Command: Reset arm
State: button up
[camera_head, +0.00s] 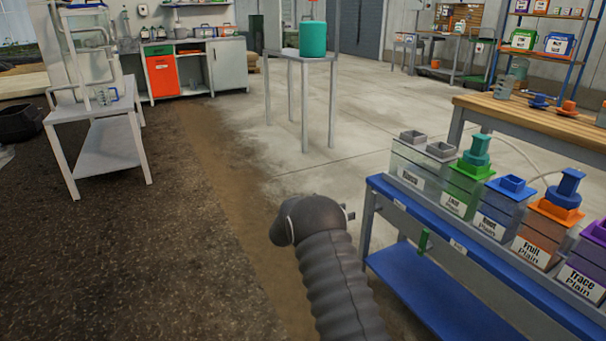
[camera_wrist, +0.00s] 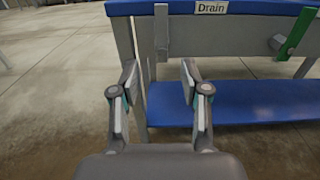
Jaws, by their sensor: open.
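My gripper (camera_wrist: 159,82) is open in the wrist view, its two fingers apart with nothing held between them. Beyond the fingers is the front of the blue-topped rack, with a grey leg showing behind the gap. In the head view my dark ribbed arm reaches up from the bottom middle. Only a small bit of the gripper (camera_head: 349,213) shows past the wrist, left of the rack; the rest is hidden.
The blue rack (camera_head: 408,197) carries several labelled tanks, including a Fruit tank (camera_head: 536,246). A grey lever (camera_wrist: 162,32), a Drain label (camera_wrist: 211,7) and a green lever (camera_wrist: 297,34) are on its front. A stand with a teal tank (camera_head: 313,40) is behind.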

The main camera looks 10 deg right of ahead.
jog(key=s+f+m+g+y, duration=0.35)
jog(key=s+f, duration=0.25)
jog(key=f, duration=0.3)
jog(key=s+a+m+g+y, duration=0.15)
jog(key=s+m, duration=0.25)
jog(key=s, duration=0.4)
jog(key=s+a+r+m+t+y+p, duration=0.1)
jog(key=s+a+r+m+y, duration=0.3)
jog(key=s+r, duration=0.5)
jog(key=s+a+r+m+t+y+p, duration=0.1)
jog(key=s+a+r+m+y, duration=0.3)
jog(key=s+r, duration=0.6)
jog(key=s+a+r+m+t+y+p, duration=0.1)
jog(key=s+a+r+m+t+y, duration=0.2)
jog(key=s+r+m, duration=0.3)
jog(key=s+a+r+y, duration=0.1)
jog(key=s+r, duration=0.3)
jog(key=s, duration=0.6)
jog(key=shift+a+r, duration=0.15)
jog(key=shift+r, duration=0.1)
